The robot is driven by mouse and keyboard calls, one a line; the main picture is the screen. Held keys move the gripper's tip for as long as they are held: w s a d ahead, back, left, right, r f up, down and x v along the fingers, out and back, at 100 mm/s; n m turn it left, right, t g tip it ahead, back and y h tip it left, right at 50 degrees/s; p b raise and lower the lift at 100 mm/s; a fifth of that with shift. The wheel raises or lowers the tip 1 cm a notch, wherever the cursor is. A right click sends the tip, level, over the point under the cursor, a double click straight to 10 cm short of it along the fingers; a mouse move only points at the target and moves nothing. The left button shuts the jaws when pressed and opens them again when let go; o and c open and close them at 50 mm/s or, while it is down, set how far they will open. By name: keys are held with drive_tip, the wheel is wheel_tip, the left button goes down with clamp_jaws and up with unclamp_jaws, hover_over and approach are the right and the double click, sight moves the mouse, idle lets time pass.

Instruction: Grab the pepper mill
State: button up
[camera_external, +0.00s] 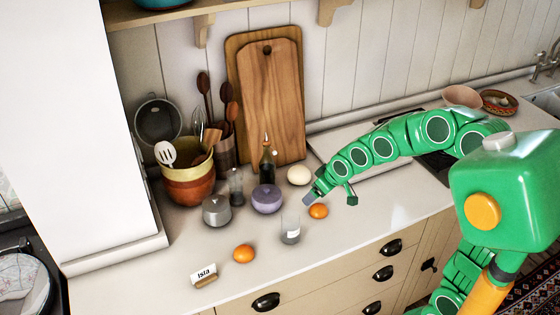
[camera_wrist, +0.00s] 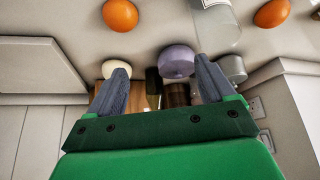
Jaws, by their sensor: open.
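A slim dark, glassy grinder-like piece (camera_external: 236,187), which looks like the pepper mill, stands upright on the counter between the grey lidded pot (camera_external: 217,210) and the purple lidded jar (camera_external: 266,198). I cannot make it out surely in the wrist view. My gripper (camera_external: 309,198) is low over the counter, right of the purple jar and close to the right orange (camera_external: 318,211). In the wrist view my gripper (camera_wrist: 160,70) has its two fingers wide apart with nothing held; the purple jar (camera_wrist: 177,61) shows beyond them.
A dark bottle (camera_external: 267,166) and a white egg (camera_external: 299,175) stand behind the purple jar. A clear glass (camera_external: 290,231) and another orange (camera_external: 243,253) are in front. A utensil crock (camera_external: 188,182) and cutting boards (camera_external: 272,100) stand behind. The front-right counter is clear.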

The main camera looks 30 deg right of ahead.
sight(242, 189)
drive_tip(key=w+a+t+y, duration=0.1)
drive_tip(key=w+a, duration=0.4)
drive_tip(key=w, duration=0.1)
drive_tip(key=w+a+n+t+y, duration=0.1)
drive_tip(key=w+a+t+y, duration=0.1)
drive_tip(key=w+a, duration=0.2)
drive_tip(key=w+a+f+n+t+y, duration=0.1)
drive_tip(key=w+a, duration=0.4)
drive_tip(key=w, duration=0.2)
drive_tip(key=shift+w+a+t+y, duration=0.35)
drive_tip(key=shift+w+t+y, duration=0.05)
drive_tip(key=shift+w+f, duration=0.1)
drive_tip(key=shift+f, duration=3.35)
drive_tip(key=shift+x, duration=2.45)
drive_tip(key=shift+c, duration=0.3)
drive_tip(key=c, duration=1.2)
drive_tip(key=shift+r, duration=0.1)
